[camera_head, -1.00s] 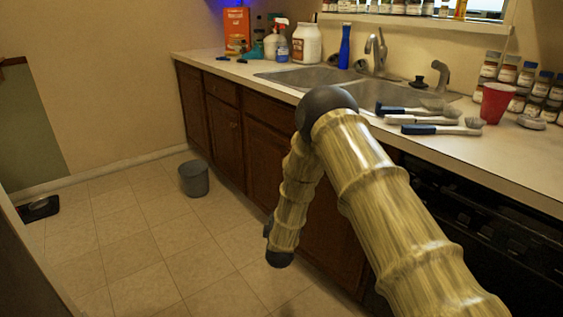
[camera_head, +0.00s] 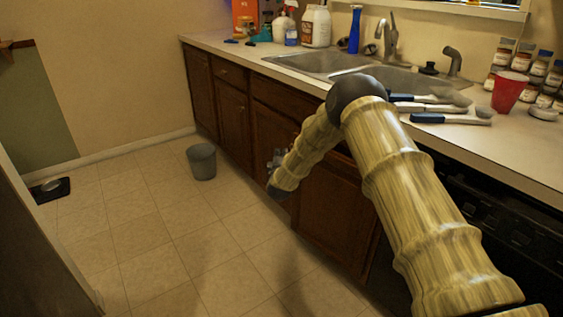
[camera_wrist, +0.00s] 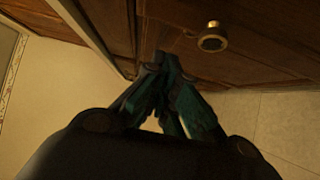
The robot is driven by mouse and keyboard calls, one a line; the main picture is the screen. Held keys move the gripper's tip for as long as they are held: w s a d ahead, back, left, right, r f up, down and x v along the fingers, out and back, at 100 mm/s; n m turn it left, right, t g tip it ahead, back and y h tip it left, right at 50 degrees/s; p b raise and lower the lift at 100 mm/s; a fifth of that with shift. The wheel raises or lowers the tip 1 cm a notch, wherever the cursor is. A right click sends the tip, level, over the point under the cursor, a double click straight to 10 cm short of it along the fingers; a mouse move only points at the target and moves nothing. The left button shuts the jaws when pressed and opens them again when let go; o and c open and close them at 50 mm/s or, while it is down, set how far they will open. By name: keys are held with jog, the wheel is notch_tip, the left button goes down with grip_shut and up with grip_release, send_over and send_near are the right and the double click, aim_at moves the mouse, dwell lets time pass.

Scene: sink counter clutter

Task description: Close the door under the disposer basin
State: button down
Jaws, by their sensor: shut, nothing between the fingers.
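The sink's right basin (camera_head: 385,84) is partly behind my arm; which basin has the disposer cannot be told. Below it is a brown wooden cabinet door (camera_head: 335,218), partly covered by my arm. Another door (camera_head: 268,130) stands to its left. My gripper (camera_head: 277,158) is at the cabinet front near the meeting of these doors, partly hidden by my wrist. In the wrist view my gripper (camera_wrist: 168,62) is shut and empty, its tips close to brown wood beside a round brass knob (camera_wrist: 212,40). Contact and how far the door stands open are unclear.
A grey bin (camera_head: 202,162) stands on the tiled floor left of the cabinets. The counter (camera_head: 510,150) holds brushes (camera_head: 450,118), a red cup (camera_head: 508,92) and jars. Open floor lies in front of the cabinets.

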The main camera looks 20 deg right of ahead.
jog(key=w+d, duration=0.1)
jog(key=d, duration=0.1)
jog(key=w+d, duration=0.2)
jog(key=shift+b, duration=0.35)
